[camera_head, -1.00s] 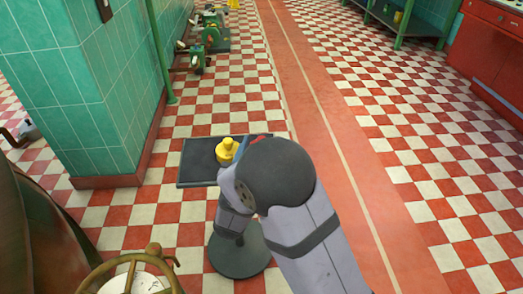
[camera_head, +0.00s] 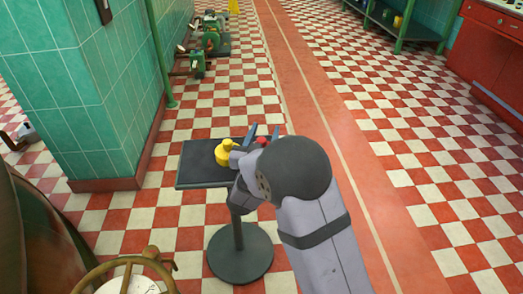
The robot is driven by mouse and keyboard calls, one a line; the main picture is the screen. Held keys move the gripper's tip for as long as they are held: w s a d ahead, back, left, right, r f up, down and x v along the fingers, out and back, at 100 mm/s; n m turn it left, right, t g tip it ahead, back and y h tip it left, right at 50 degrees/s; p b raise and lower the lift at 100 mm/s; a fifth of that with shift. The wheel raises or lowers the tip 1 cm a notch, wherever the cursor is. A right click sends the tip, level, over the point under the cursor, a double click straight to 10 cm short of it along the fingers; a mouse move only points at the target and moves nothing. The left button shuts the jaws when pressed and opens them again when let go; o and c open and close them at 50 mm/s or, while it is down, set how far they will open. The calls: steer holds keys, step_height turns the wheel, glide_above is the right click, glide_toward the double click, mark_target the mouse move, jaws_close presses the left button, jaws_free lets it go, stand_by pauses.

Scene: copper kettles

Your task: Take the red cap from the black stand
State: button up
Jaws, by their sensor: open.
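The black stand (camera_head: 192,175) has a flat square top on a post with a round foot. The red cap (camera_head: 262,140) shows as a small red patch at the right of the stand's top, partly hidden by my gripper and arm. My gripper (camera_head: 265,129) is open over the right part of the stand. Its two fingers point away from the camera, and the red cap appears between them in the picture. I cannot tell whether they touch it or how high they are above the top.
A yellow weight-like object (camera_head: 224,153) with a knob stands on the stand, just left of my gripper. A green tiled pillar (camera_head: 85,95) rises at left. A brass handwheel (camera_head: 125,265) is at lower left. Green machines (camera_head: 198,62) sit on the floor behind.

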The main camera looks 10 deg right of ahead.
jaws_close()
step_height(320, 180, up, 10)
steer(key=p, duration=0.3)
steer(key=shift+p, duration=0.3)
